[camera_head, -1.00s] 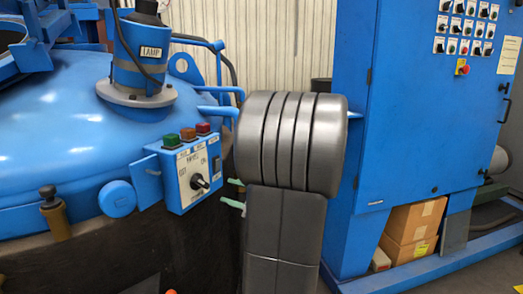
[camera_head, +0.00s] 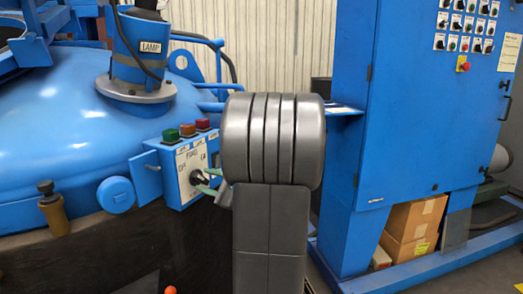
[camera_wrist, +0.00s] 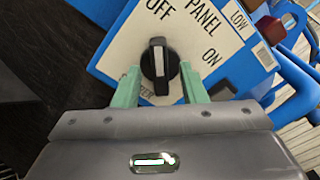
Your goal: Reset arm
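The control box (camera_head: 183,170) is blue with a white face on the side of the big blue furnace lid. Its black rotary knob (camera_wrist: 160,62) has a white line, which stands upright in the wrist view near the word OFF. My gripper (camera_wrist: 160,72) has two pale green fingers, one on each side of the knob, with visible gaps. It is open and appears not to grip the knob. In the head view my gripper (camera_head: 208,182) reaches the box face from the right and partly covers the knob.
Green, orange and red buttons (camera_head: 188,130) top the box. The blue furnace lid (camera_head: 60,120) with a lamp housing (camera_head: 140,60) is at left. A tall blue cabinet (camera_head: 430,120) stands at right, with cardboard boxes (camera_head: 412,225) beneath it.

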